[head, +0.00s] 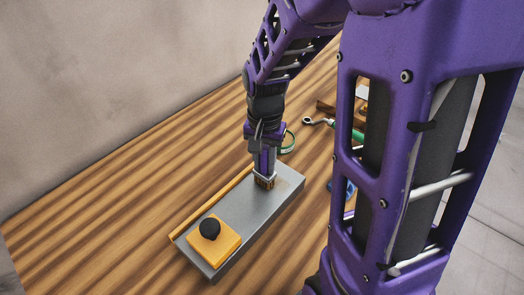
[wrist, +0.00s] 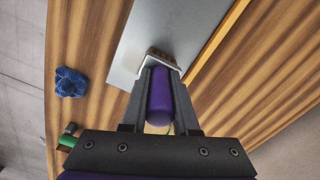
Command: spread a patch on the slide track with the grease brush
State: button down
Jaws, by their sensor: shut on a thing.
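The slide track is a grey metal plate (head: 232,218) with an orange strip along its left long side. It also shows at the top of the wrist view (wrist: 150,32). An orange block with a black knob (head: 213,240) sits on its near end. My gripper (head: 265,150) is shut on the purple handle of the grease brush (wrist: 161,95), which points down. The brush's pale ferrule and brown bristles (head: 264,183) are at the far part of the plate; they look in contact, but a small gap cannot be ruled out.
A green ring (head: 288,143) and a green-handled ratchet (head: 318,122) lie beyond the track. A blue crumpled cloth (wrist: 70,82) lies on the striped wooden table (head: 110,225). The table left of the track is clear. My arm hides part of the right side.

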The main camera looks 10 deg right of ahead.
jog(key=shift+f, duration=0.25)
dwell(0.6)
jog(key=shift+s+d, duration=0.65)
jog(key=shift+s, duration=0.3)
jog(key=shift+s+d, duration=0.65)
jog(key=shift+s, duration=0.25)
jog(key=shift+s+a+r, duration=0.4)
jog(key=shift+a+r, duration=0.05)
jog(key=shift+a, duration=0.15)
jog(key=shift+s+a+r, duration=0.35)
jog(key=shift+a+r, duration=0.1)
jog(key=shift+a, duration=0.1)
jog(key=shift+d, duration=0.1)
jog(key=shift+f, duration=0.1)
jog(key=shift+f, duration=0.55)
jog(key=shift+f+b, duration=0.25)
jog(key=shift+b, duration=0.2)
